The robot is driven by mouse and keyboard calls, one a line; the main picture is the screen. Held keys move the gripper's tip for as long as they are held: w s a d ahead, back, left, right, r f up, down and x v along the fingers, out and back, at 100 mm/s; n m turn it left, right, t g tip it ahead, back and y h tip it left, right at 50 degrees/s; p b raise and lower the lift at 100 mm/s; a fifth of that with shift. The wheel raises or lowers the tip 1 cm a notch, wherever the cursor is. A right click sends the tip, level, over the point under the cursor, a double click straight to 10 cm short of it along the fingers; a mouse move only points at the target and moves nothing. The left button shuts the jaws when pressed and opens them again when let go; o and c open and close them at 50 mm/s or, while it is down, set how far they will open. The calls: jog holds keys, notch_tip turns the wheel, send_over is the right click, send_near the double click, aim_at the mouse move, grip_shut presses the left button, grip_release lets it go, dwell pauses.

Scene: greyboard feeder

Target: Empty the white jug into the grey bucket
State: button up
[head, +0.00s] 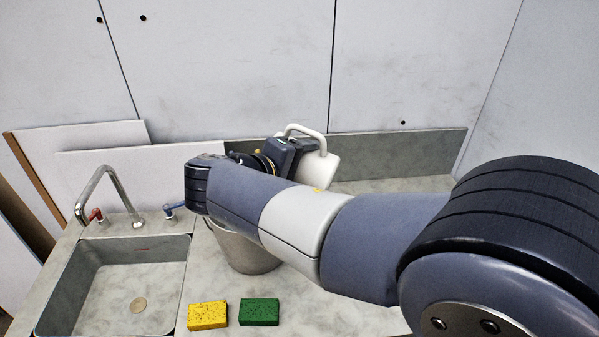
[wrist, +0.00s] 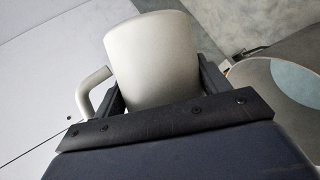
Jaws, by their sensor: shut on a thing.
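The white jug (head: 318,168) is in my gripper (head: 292,150), above the counter behind the bucket. It looks tipped well over, with its handle uppermost in the head view. In the wrist view the jug (wrist: 152,55) sits between the two dark fingers of my gripper (wrist: 160,88), its handle at the left. The jug's mouth and contents are hidden. The grey bucket (head: 246,253) stands on the counter, partly hidden by my arm. The wrist view shows the bucket's rim (wrist: 236,72) at the right, apart from the jug, with a pale blue patch inside.
A sink (head: 115,285) with a tap (head: 97,180) lies at the left. A yellow sponge (head: 208,315) and a green sponge (head: 259,312) lie in front of the bucket. Pale boards (head: 110,175) lean at the back left. The back right counter (head: 400,185) is clear.

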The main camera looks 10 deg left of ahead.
jog(key=f+m+y+b, duration=0.1)
jog(key=b, duration=0.2)
jog(key=d+f+m+y+b, duration=0.1)
jog(key=m+y+b, duration=0.1)
jog(key=b, duration=0.1)
jog(key=shift+s+f+b, duration=0.15)
jog(key=shift+f+b, duration=0.2)
jog(key=m+y+b, duration=0.1)
jog(key=b, duration=0.3)
jog(key=m+t+y+b, duration=0.1)
jog(key=y+b, duration=0.1)
jog(key=b, duration=0.2)
jog(key=shift+a+f+m, duration=0.2)
jog(key=shift+a+m, duration=0.15)
jog(key=shift+m, duration=0.05)
jog(key=a+m+y+b, duration=0.1)
jog(key=b, duration=0.3)
jog(key=a+m+t+y+b, duration=0.1)
jog(key=b, duration=0.3)
jog(key=shift+w+f+m+y, duration=0.15)
jog(key=shift+w+m+y, duration=0.15)
jog(key=shift+w+m, duration=0.1)
jog(key=shift+a+b, duration=0.2)
jog(key=shift+b, duration=0.5)
jog(key=shift+m+y, duration=0.3)
jog(key=shift+s, duration=0.15)
